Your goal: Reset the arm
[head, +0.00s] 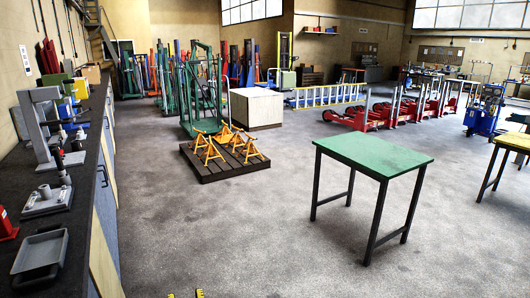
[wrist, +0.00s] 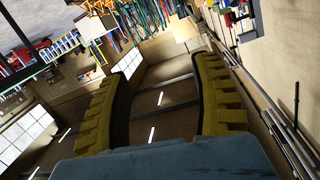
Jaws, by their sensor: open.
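My gripper (wrist: 167,75) shows in the wrist view as two yellow, ribbed fingers with dark inner pads. The fingers stand well apart with nothing between them. Past them the wrist view shows the ceiling with light strips and windows, and the room tilted and upside down. In the head view only small yellow tips (head: 186,295) show at the bottom edge; they look like the ends of my gripper's fingers. The rest of my arm is hidden below that view.
A workbench (head: 88,140) with tools and a grey tray (head: 40,252) runs along the left. A green-topped table (head: 375,152) stands right of centre. A dark pallet (head: 222,168) holds yellow stands (head: 208,150). Red trolley jacks (head: 358,119) stand farther back. The near middle floor is clear.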

